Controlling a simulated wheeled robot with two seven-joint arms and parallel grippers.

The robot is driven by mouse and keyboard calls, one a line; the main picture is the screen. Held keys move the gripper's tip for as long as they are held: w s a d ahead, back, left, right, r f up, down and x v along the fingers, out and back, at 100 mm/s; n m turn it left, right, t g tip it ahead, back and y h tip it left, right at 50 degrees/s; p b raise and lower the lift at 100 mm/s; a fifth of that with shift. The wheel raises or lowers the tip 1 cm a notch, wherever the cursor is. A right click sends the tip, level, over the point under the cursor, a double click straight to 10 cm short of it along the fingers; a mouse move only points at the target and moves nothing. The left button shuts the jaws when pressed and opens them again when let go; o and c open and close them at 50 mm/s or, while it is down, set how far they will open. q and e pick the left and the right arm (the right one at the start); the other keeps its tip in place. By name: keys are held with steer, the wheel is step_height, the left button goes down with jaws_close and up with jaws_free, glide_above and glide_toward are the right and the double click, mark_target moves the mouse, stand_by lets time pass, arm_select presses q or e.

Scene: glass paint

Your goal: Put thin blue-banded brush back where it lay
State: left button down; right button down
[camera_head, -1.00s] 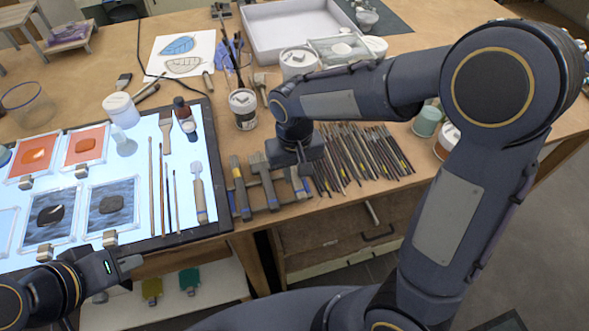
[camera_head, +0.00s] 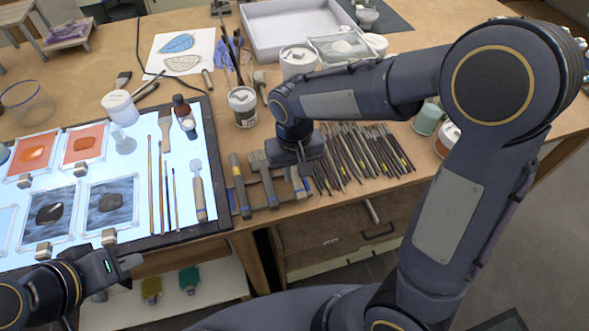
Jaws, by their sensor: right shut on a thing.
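My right gripper (camera_head: 297,158) points down over the right end of a row of wide brushes at the table's front edge. It is shut on a thin brush with a blue band (camera_head: 300,184), most of which the gripper hides. I cannot tell whether that brush touches the table. My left gripper (camera_head: 130,262) is at the lower left, in front of the light panel, apart from the brushes. I cannot see the gap between its fingers.
A dense bundle of thin dark tools (camera_head: 350,160) lies just right of my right gripper. The lit panel (camera_head: 205,215) at left holds painted glass tiles, several thin brushes and a scraper. A paint jar (camera_head: 243,108) stands behind the wide brushes. A drawer (camera_head: 340,235) is below the edge.

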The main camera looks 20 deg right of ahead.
steer(key=shift+f, duration=0.3)
stand_by(0.4)
steer(key=c, duration=1.2)
jaws_free()
steer(key=shift+r, duration=0.1)
step_height(320, 180, up, 8)
steer(key=shift+f+b, duration=0.25)
steer(key=shift+b, duration=0.2)
steer(key=shift+d+r, duration=0.1)
steer(key=shift+r, duration=0.05)
steer(key=s+d+m+t+y, duration=0.1)
steer(key=s+d, duration=0.3)
steer(key=s, duration=0.4)
steer(key=s+d+m+t+y, duration=0.1)
steer(key=s+d+t, duration=0.3)
steer(key=s, duration=0.4)
steer(key=shift+d+r+t+y, duration=0.15)
steer(key=shift+d+t+y, duration=0.25)
steer(key=shift+y, duration=0.5)
